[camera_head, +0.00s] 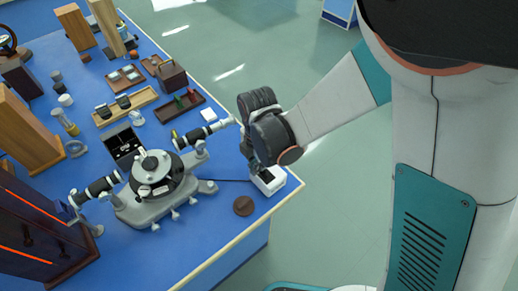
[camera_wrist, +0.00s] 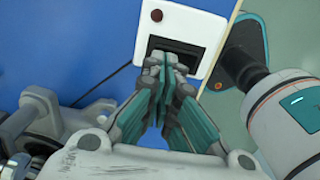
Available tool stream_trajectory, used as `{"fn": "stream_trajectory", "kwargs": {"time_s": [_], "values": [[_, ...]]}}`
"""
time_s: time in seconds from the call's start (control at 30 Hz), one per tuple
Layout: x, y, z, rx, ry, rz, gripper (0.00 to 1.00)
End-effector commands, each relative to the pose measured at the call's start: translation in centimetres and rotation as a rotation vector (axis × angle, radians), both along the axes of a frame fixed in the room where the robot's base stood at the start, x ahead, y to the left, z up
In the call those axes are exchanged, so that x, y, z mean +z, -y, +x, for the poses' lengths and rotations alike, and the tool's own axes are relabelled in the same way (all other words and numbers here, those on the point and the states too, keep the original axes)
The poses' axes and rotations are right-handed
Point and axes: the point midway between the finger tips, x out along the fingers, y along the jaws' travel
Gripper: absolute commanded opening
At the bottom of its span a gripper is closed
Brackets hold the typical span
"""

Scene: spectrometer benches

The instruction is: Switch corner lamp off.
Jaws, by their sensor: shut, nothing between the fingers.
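A white switch box (camera_head: 274,183) sits at the near right corner of the blue bench, by its edge. The wrist view shows the box (camera_wrist: 205,30) with a dark recessed rocker and a small dark-red round lamp (camera_wrist: 157,15), which shows no glow. My gripper (camera_wrist: 170,64) is shut and empty, its fingertips over the dark rocker and hiding part of it. Whether they touch it, I cannot tell. In the head view my gripper (camera_head: 256,165) points down at the box and covers part of it.
A spectrometer (camera_head: 155,182) with two black tubes stands on the blue bench (camera_head: 205,245), left of my gripper. A dark round disc (camera_head: 243,206) lies near the box. A dark cable runs left from the box. Trays and wooden blocks fill the back. Floor is open beyond the edge.

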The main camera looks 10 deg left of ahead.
Motion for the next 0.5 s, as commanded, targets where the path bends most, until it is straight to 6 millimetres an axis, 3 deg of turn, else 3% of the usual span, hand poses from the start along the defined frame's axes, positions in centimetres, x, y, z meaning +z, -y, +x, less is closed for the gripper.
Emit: {"fn": "stream_trajectory", "kwargs": {"time_s": [0.5], "values": [[-0.72, -0.04, 0.1, -0.001, 0.0, 0.0, 0.0]]}}
